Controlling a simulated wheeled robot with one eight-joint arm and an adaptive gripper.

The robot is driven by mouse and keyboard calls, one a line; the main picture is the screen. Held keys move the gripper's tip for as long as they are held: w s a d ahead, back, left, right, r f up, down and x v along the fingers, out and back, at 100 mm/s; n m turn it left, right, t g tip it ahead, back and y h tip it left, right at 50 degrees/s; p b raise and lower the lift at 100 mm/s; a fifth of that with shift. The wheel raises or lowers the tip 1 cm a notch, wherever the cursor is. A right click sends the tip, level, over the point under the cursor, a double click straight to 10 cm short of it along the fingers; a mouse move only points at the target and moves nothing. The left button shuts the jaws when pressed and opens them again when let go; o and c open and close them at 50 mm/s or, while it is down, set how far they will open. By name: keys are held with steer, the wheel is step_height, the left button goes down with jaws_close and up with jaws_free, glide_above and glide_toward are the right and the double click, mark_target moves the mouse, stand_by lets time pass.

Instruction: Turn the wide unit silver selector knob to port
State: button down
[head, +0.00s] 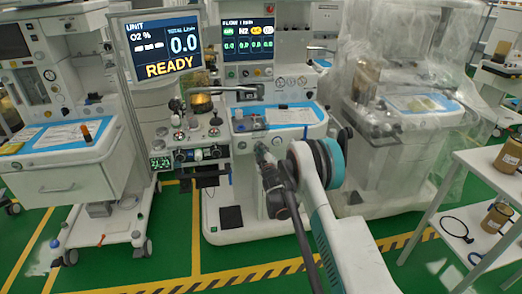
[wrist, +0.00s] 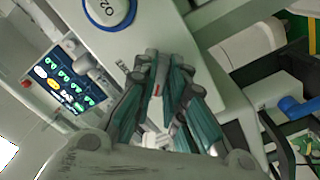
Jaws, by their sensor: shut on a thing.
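The wide unit (head: 280,185) is the white machine at the centre in the head view, with a flow display above and a blue-lined work surface. My gripper (head: 261,150) is at its front, just below the work surface. In the wrist view, my gripper (wrist: 158,82) has its fingers closed together against a white panel. It is shut on a small silver-grey piece with a red mark, which looks like the silver selector knob (wrist: 156,90). The fingers hide most of the knob, so its pointing direction is unclear.
A narrow unit with a READY screen (head: 157,48) stands left of the wide unit. A plastic-covered cart (head: 385,150) stands at the right. A white shelf (head: 490,170) with jars is at the far right.

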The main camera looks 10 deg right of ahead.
steer(key=shift+m, duration=0.3)
steer(key=m, duration=1.7)
steer(key=shift+a+f, duration=0.1)
steer(key=shift+m, duration=0.3)
stand_by(0.4)
steer(key=c, duration=1.6)
jaws_free()
steer(key=shift+c, duration=0.2)
